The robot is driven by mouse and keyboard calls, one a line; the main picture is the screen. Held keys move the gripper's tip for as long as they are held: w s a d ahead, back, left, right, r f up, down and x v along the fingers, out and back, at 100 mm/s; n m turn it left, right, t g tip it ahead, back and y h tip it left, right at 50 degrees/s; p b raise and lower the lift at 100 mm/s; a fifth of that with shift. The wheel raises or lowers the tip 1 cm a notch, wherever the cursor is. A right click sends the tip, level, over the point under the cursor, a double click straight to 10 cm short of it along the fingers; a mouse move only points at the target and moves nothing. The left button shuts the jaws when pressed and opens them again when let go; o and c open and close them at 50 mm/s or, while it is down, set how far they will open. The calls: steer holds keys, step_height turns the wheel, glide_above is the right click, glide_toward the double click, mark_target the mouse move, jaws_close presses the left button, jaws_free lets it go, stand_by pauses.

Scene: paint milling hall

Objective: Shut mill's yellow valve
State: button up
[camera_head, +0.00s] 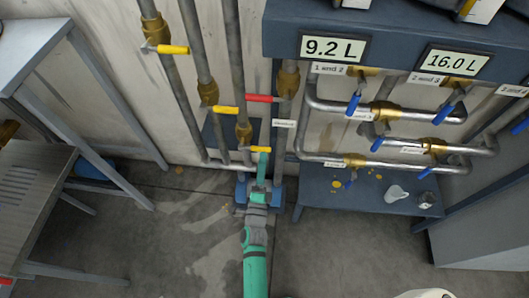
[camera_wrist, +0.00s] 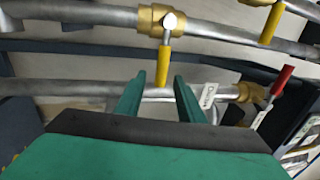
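Three yellow valve handles show in the head view: upper (camera_head: 172,49), middle (camera_head: 225,111) and lowest (camera_head: 260,149). Each lies across its pipe at a brass valve body. Which one is the mill's is not readable. My gripper (camera_head: 262,163) is at the lowest handle. In the wrist view, my gripper (camera_wrist: 159,80) is open, with two green fingers apart. A yellow handle (camera_wrist: 163,63) hangs from a brass valve (camera_wrist: 160,19), its lower end between the fingertips. Contact cannot be told. Another yellow handle (camera_wrist: 271,25) is at upper right.
A red handle (camera_head: 262,98) is close to the yellow ones, and also shows in the wrist view (camera_wrist: 283,80). Blue-handled valves (camera_head: 355,103) and pipes are on the right, under displays reading 9.2 L (camera_head: 334,48) and 16.0 L (camera_head: 454,62). Metal tables (camera_head: 40,175) stand left.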

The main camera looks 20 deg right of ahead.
steer(key=shift+v, duration=2.75)
steer(key=s+a+r+n+y, duration=0.1)
steer(key=s+a+n+y, duration=0.1)
steer(key=s+a+n, duration=0.5)
steer(key=s+a+r+n+y, duration=0.1)
steer(key=s+a+n+y, duration=0.25)
steer(key=s, duration=0.55)
steer(key=s+a+r+n+g+y, duration=0.1)
steer(key=s+r+n+g+y, duration=0.2)
steer(key=s+r+n, duration=0.4)
steer(key=s+n, duration=0.5)
steer(key=shift+s+a+r+n, duration=0.15)
steer(key=shift+s+a+n, duration=0.05)
steer(key=shift+a+n, duration=0.2)
steer(key=shift+s, duration=0.1)
